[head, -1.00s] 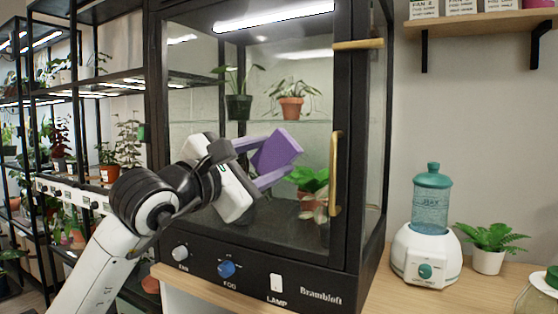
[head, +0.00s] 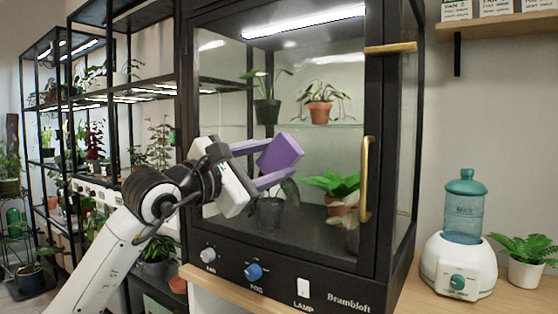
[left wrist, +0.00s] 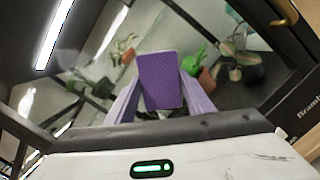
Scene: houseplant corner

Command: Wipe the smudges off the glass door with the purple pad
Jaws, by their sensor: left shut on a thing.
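The purple pad (head: 280,152) is held between the purple fingers of my left gripper (head: 277,163), in front of the glass door (head: 225,115) of the black cabinet. The pad also shows in the left wrist view (left wrist: 160,82), between the fingertips of my left gripper (left wrist: 160,95). I cannot tell whether the pad touches the glass. The door has a brass handle (head: 366,180) on its right side. I cannot make out any smudges on the glass. My right gripper is not in view.
Potted plants, such as one in a terracotta pot (head: 319,112), stand behind the glass. Knobs, including a blue one (head: 253,271), line the cabinet's lower front. A humidifier (head: 459,265) and a fern (head: 525,250) stand to the right. Plant shelves are at left.

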